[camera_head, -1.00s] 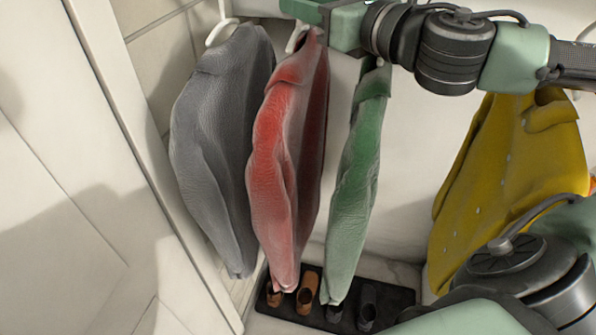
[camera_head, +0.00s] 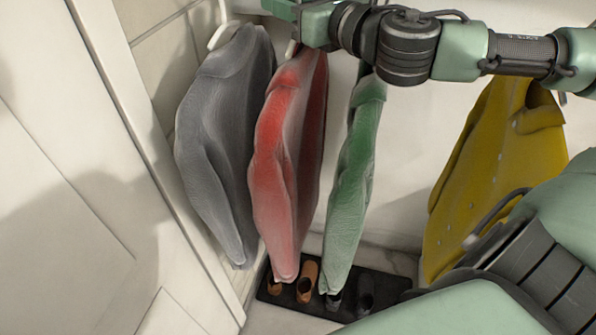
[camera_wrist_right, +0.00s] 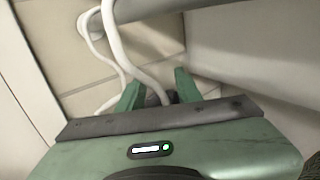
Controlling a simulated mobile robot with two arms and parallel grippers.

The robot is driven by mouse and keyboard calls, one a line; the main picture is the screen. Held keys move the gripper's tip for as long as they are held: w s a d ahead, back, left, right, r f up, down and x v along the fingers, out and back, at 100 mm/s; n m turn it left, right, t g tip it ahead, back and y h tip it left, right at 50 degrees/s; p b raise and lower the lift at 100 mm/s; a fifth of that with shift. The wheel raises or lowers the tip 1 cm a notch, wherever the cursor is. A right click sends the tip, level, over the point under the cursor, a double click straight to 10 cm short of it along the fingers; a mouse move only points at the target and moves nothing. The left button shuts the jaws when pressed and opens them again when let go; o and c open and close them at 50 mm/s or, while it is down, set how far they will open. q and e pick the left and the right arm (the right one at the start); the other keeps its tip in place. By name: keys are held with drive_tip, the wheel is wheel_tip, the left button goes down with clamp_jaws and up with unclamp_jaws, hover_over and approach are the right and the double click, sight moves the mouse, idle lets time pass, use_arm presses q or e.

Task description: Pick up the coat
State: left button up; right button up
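Several coats hang in a row in the head view: a grey coat (camera_head: 222,140), a red coat (camera_head: 275,165), a green coat (camera_head: 354,185) and a yellow coat (camera_head: 495,165). My right gripper (camera_wrist_right: 158,92) is at the top of the red coat, whose hanger top it hides in the head view. In the right wrist view its two green fingers stand apart. A white hanger hook (camera_wrist_right: 128,62) runs down from the rail to between the fingers. No closed grip on it shows. My left gripper is not in view.
The rail (camera_wrist_right: 170,15) crosses above the fingers. Another white hanger hook (camera_wrist_right: 84,28) is just left. A white panel (camera_head: 70,150) stands left of the coats. A dark shoe tray (camera_head: 385,287) with brown shoes (camera_head: 307,282) and dark shoes lies below.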

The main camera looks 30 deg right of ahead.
drive_tip(key=shift+w, duration=0.15)
clamp_jaws()
idle(1.4)
drive_tip(key=shift+r, duration=0.15)
